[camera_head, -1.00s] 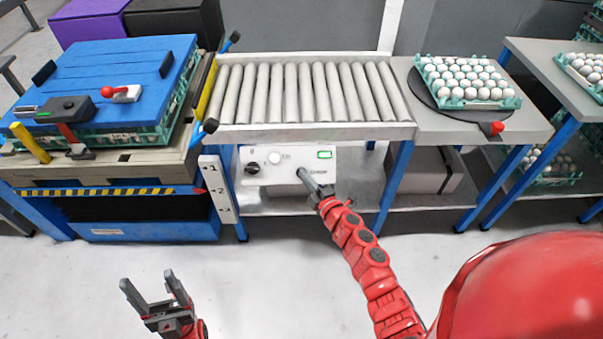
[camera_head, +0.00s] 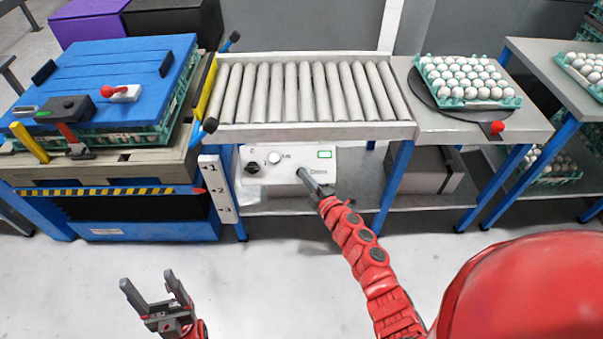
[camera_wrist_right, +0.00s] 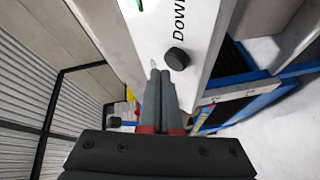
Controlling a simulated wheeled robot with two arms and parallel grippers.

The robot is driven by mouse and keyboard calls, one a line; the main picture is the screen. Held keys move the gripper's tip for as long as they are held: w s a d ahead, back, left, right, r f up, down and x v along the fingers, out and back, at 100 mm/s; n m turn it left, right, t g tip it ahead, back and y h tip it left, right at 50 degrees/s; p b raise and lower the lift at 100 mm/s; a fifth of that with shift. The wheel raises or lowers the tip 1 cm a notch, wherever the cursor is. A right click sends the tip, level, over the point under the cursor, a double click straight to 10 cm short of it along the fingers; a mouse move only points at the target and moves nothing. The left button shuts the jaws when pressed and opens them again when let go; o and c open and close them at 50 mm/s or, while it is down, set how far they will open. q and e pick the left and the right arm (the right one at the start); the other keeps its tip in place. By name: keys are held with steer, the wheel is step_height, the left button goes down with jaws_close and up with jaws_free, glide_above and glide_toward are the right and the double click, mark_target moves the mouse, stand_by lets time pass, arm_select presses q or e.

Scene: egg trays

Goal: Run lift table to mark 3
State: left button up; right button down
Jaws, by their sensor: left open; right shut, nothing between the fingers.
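The lift table (camera_head: 150,170) stands at the left with a yellow-black striped edge. Its red pointer (camera_head: 200,190) is level with mark 2 on the white mark board (camera_head: 217,188), numbered 1 to 3. The white control box (camera_head: 290,182) under the roller conveyor has a black knob, a pale knob and a small green display. My right gripper (camera_head: 302,174) is shut and empty at the box front. In the right wrist view its fingertips (camera_wrist_right: 160,76) are close to a black round button (camera_wrist_right: 177,58) beside "DOWN"; contact cannot be told. My left gripper (camera_head: 148,280) is open and empty above the floor.
Egg trays under a blue lid (camera_head: 110,70) sit on the lift table. The roller conveyor (camera_head: 300,95) leads right to a side table (camera_head: 440,125) with a tray of eggs (camera_head: 470,80). A grey box (camera_head: 420,170) is on the lower shelf. The floor in front is clear.

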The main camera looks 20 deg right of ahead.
steer(key=shift+w+f, duration=0.2)
steer(key=shift+w, duration=0.05)
steer(key=shift+w+d+f+b, duration=0.2)
steer(key=shift+w+f+b, duration=0.2)
steer(key=shift+b, duration=0.2)
stand_by(0.6)
steer(key=shift+s+r, duration=0.1)
steer(key=shift+r, duration=0.05)
stand_by(3.4)
steer(key=shift+s+a+r+p, duration=0.2)
steer(key=shift+s+r+p, duration=0.4)
steer(key=shift+p, duration=0.1)
steer(key=s+r+p, duration=0.1)
steer(key=s, duration=0.1)
steer(key=s+a+r+p, duration=0.1)
steer(key=r+p, duration=0.1)
steer(key=shift+s+r, duration=0.1)
steer(key=shift+s, duration=0.25)
stand_by(0.6)
